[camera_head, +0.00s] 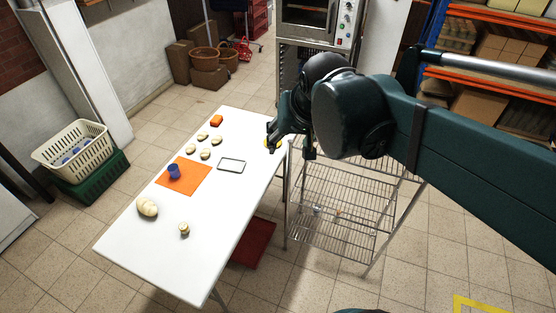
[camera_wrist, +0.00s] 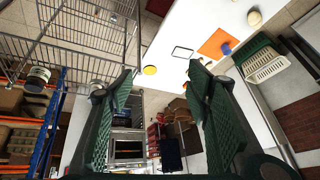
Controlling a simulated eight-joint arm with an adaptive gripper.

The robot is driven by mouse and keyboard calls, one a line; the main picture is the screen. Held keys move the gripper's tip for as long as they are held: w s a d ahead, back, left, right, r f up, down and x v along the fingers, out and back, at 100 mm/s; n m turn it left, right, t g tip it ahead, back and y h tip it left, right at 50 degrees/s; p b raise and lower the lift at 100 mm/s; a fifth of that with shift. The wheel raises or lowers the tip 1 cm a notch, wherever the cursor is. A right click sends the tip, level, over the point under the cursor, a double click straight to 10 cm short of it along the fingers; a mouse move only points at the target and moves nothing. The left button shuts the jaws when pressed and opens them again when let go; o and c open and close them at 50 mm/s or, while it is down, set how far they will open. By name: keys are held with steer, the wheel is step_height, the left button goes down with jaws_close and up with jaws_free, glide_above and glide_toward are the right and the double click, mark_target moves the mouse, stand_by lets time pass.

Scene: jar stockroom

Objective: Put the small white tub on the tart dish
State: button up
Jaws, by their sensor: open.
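My gripper (camera_head: 289,142) is open and empty, above the far right edge of the white table. Its two fingers stand wide apart in the wrist view (camera_wrist: 160,88). A round yellow item (camera_head: 279,143), possibly the tart dish, lies near that edge, partly hidden by my gripper. It shows between the fingers in the wrist view (camera_wrist: 150,70). I cannot tell which is the task's tub.
A wire rack (camera_head: 335,210) stands right of the table, under my arm.

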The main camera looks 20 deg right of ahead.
steer(key=s+a+f+n+t, duration=0.1)
steer(key=s+a+f+n, duration=0.2)
steer(key=s, duration=0.4)
steer(key=shift+a+f+n+y, duration=0.3)
steer(key=shift+a+f+n, duration=0.1)
steer(key=shift+a+f, duration=0.15)
